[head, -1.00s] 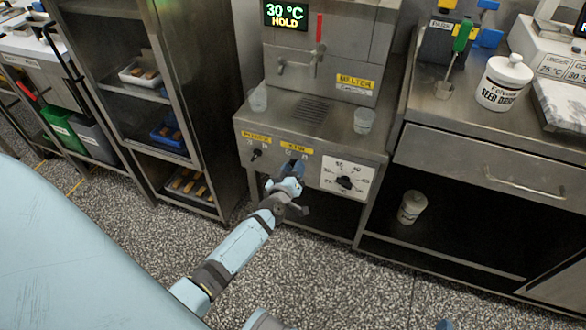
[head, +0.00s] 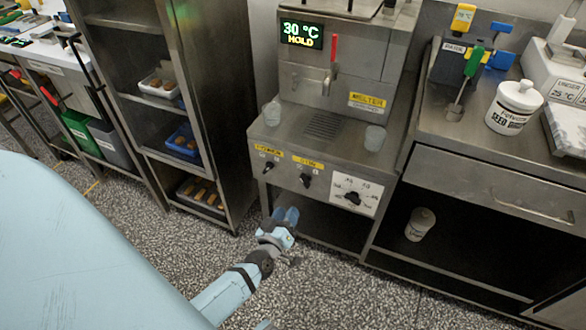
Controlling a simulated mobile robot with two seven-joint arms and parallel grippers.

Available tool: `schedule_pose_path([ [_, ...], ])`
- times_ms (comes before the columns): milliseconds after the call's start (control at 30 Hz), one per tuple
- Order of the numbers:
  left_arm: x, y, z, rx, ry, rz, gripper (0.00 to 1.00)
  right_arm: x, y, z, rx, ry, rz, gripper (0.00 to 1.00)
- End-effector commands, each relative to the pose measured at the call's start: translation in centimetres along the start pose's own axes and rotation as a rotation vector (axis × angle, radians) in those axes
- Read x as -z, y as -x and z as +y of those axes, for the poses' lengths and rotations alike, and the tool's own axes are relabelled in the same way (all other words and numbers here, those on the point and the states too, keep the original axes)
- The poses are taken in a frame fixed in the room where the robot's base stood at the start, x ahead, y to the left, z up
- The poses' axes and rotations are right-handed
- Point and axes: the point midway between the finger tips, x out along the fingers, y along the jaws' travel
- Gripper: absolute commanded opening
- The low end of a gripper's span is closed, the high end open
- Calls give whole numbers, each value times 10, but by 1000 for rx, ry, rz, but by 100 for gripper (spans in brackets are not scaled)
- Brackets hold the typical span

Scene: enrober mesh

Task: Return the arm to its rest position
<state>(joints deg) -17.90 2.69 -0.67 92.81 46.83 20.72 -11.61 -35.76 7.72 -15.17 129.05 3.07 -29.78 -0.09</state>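My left arm comes in from the lower left of the head view. Its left gripper (head: 286,217) is in front of and below the melter's front panel, apart from the knobs. The blue fingertips sit close together, and I cannot tell whether a gap is between them. No held object shows. The melter (head: 290,140) is a steel machine with a display reading 30 °C HOLD. My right gripper is not in view.
Clear cups (head: 375,138) stand on the melter's ledge. A steel rack (head: 236,130) with trays stands at left. At right, a counter (head: 440,130) holds a white lidded jar (head: 513,107). Another white jar (head: 420,224) is on the shelf below. The speckled floor in front is free.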

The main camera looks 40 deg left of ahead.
Motion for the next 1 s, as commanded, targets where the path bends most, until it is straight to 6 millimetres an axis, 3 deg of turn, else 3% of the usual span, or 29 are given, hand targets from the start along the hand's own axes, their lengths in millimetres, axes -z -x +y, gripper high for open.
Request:
schedule_pose_path([
  [167, 0, 10, 0, -1, 1, 0, 38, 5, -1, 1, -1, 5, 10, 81],
  [733, 3, 10, 2, 0, 1, 0, 38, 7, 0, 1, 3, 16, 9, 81],
  [867, 26, 10, 15, 0, 1, 1, 38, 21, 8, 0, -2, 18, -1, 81],
  [1000, 71, 10, 42, 0, 1, 0, 38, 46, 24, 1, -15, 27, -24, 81],
])
